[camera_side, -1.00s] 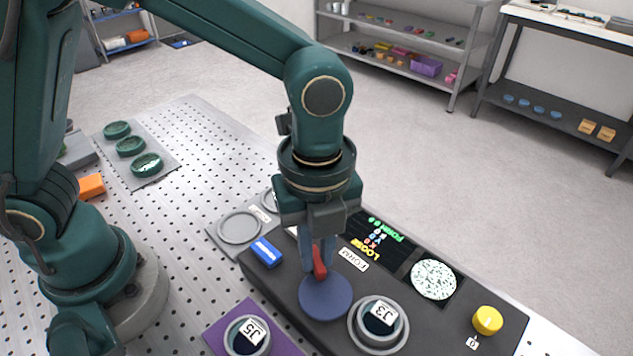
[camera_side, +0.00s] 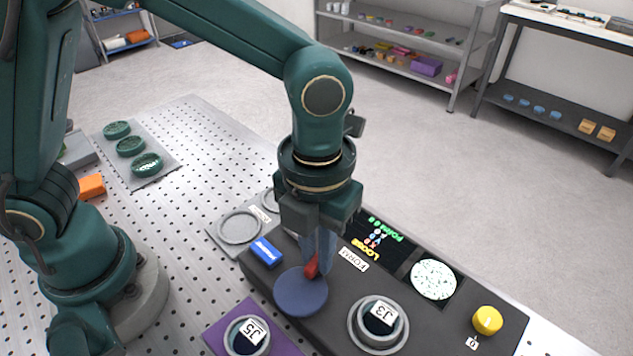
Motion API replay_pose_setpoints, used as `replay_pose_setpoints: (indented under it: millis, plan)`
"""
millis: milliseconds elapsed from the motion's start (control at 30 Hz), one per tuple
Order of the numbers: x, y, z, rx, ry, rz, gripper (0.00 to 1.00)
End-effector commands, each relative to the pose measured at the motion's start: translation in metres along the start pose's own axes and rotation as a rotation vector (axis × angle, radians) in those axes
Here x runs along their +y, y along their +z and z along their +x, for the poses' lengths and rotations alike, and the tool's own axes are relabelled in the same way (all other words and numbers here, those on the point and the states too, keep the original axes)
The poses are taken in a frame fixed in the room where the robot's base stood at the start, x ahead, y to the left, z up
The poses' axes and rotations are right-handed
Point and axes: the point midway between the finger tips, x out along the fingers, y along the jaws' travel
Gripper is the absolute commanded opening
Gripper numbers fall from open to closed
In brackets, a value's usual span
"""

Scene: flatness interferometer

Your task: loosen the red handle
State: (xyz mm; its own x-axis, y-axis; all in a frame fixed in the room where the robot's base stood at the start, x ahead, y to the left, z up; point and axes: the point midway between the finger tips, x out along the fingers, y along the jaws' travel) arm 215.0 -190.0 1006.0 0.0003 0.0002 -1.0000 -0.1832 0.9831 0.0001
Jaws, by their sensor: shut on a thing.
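The red handle (camera_side: 311,268) stands at the back edge of a blue disc (camera_side: 300,294) on the dark instrument box. My gripper (camera_side: 317,262) points down and is shut on the red handle, which shows between its fingers. The fingers hide the handle's upper part. The small display (camera_side: 377,240) behind the gripper shows yellow text that seems to read LOOSE, with green text above it.
Right of the disc is a round seat holding a part labelled J3 (camera_side: 381,316). A part labelled J5 (camera_side: 247,336) sits on a purple pad in front. A blue block (camera_side: 266,252), a speckled round window (camera_side: 433,279) and a yellow knob (camera_side: 487,320) are on the box.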

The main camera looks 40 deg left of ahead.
Motion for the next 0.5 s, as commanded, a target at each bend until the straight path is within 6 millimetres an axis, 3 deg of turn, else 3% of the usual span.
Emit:
replay_pose_setpoints:
  millis: [500]
  plan:
    - [-0.0004,-0.0007,-0.0016,0.002,-0.002,0.151,0.00]
